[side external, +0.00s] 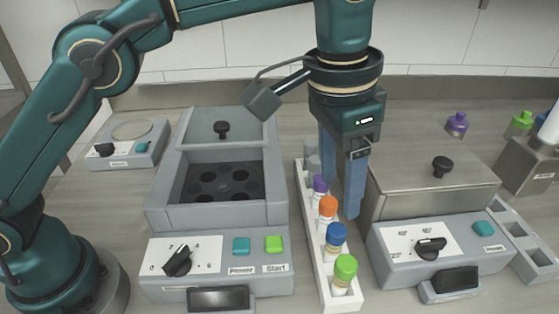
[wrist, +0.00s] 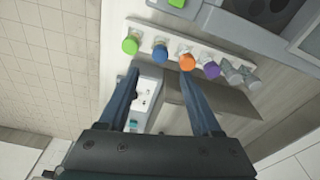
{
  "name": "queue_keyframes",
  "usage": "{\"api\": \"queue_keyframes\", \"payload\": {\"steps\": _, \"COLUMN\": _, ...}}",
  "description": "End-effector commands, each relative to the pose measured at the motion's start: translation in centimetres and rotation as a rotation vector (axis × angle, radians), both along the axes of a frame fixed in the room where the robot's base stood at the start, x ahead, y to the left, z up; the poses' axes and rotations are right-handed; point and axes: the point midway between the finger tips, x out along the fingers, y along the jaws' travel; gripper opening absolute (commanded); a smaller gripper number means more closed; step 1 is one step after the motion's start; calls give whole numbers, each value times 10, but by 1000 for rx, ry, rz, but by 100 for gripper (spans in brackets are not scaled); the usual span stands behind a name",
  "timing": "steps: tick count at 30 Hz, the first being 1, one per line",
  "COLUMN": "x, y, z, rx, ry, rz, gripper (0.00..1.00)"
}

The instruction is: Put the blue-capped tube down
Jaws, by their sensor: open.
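The blue-capped tube (side external: 336,238) stands upright in the white rack (side external: 312,243), between the green-capped tube (side external: 344,272) and the orange-capped tube (side external: 328,208). In the wrist view the blue cap (wrist: 160,50) shows just beyond the gap between my fingertips. My gripper (side external: 340,195) points down with its two fingers apart, over or beside the rack; the exact depth is hard to tell. The wrist view shows my gripper (wrist: 160,74) open with nothing between the fingers. The lower part of one finger is hidden behind the tubes in the side view.
A purple-capped tube (side external: 320,186) and clear-topped tubes share the rack. An open machine with a dark holed rotor (side external: 222,183) stands left of it. A closed-lid machine (side external: 432,187) stands close on the right. Purple (side external: 456,122) and green-capped bottles (side external: 520,121) stand at back right.

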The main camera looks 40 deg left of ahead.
Motion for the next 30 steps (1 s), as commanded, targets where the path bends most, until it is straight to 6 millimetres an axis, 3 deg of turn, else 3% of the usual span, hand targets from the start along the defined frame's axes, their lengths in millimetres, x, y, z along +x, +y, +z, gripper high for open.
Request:
{"api": "queue_keyframes", "payload": {"steps": 14, "x": -2, "y": 6, "z": 24, "rx": -4, "ry": -5, "rz": 11, "gripper": 66}}
{"api": "queue_keyframes", "payload": {"steps": 17, "x": 0, "y": 20, "z": 35, "rx": -14, "ry": -23, "rz": 44, "gripper": 66}}
{"api": "queue_keyframes", "payload": {"steps": 22, "x": -6, "y": 61, "z": 58, "rx": -43, "ry": -76, "rz": 138, "gripper": 66}}
{"api": "queue_keyframes", "payload": {"steps": 30, "x": -41, "y": 127, "z": 68, "rx": -80, "ry": -174, "rz": 294, "gripper": 66}}
